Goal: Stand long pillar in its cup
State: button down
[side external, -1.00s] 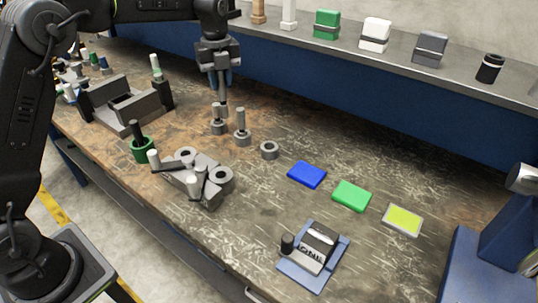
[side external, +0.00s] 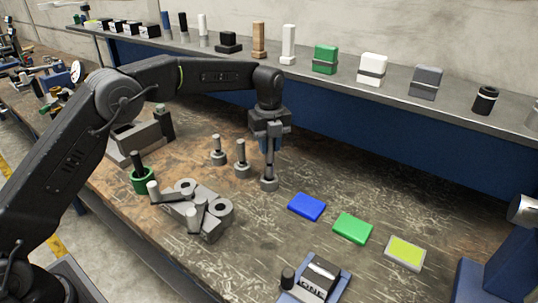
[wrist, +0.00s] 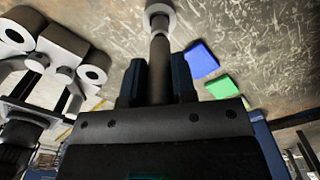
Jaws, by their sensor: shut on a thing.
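The long pillar (side external: 269,166) is a slim grey rod, held roughly upright. My gripper (side external: 270,146) is shut on its upper part. Its lower end is at the opening of a round grey cup (side external: 269,185), the right-hand one of three in a row. In the wrist view the pillar (wrist: 160,62) runs between my two fingers (wrist: 158,82) and its far end overlaps the cup ring (wrist: 161,6). I cannot tell whether it touches the cup's bottom.
Two cups with shorter pillars stand to the left, the nearer one (side external: 242,160) close by. A grey fixture with rings (side external: 205,212) lies in front. A blue pad (side external: 307,207) and green pad (side external: 352,228) lie to the right. A shelf (side external: 380,82) runs behind.

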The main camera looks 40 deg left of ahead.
aim_at(269, 155)
jog(key=shift+f, duration=1.7)
jog(key=shift+f, duration=0.1)
jog(key=c, duration=0.9)
grip_release()
jog(key=shift+f, duration=0.15)
jog(key=shift+c, duration=0.2)
